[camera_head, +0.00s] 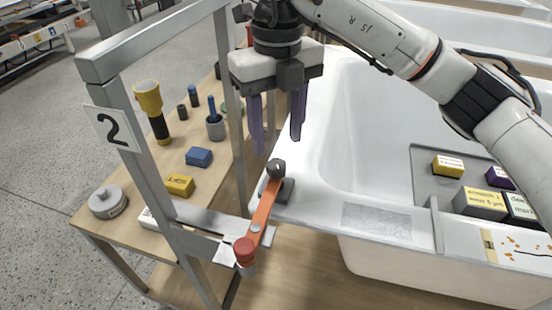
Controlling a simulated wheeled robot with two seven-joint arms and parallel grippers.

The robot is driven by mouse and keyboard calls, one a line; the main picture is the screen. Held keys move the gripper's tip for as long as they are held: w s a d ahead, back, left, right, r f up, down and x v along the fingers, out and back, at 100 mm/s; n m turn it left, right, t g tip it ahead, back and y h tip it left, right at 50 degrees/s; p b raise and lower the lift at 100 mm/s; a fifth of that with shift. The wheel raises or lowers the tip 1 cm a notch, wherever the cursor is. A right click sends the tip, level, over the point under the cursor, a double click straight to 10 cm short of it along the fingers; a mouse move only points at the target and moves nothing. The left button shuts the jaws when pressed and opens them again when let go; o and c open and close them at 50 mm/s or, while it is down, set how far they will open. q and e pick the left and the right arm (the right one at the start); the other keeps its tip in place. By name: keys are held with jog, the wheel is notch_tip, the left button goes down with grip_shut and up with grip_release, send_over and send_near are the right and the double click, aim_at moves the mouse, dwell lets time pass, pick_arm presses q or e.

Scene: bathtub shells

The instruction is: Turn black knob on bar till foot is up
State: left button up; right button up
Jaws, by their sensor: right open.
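An orange bar (263,207) reaches from a red cap (245,250) on a metal bracket up to the rim of the white bathtub (320,130). The black knob (277,167) stands at the bar's far end, over a dark grey block (286,190) at the tub's corner. I cannot make out the foot clearly, or whether it touches the rim. My right gripper (277,146) points down with its purple fingers apart, just above the knob and on either side of it in the picture. Nothing is between the fingers. My left gripper is out of view.
A metal frame with a "2" sign (112,127) stands left of the tub. Behind it, a wooden bench (150,182) holds a yellow-black flashlight (151,108), blue block (199,157), yellow block (179,185) and grey round weight (108,202). A grey tray (424,165) with boxes is at right.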

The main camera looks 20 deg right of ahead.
aim_at(277, 164)
notch_tip(277, 164, down, 5)
jog(key=shift+r, duration=0.15)
jog(key=shift+f+b, duration=0.3)
jog(key=shift+f, duration=0.4)
jog(key=c, duration=1.1)
jog(key=shift+o, duration=0.2)
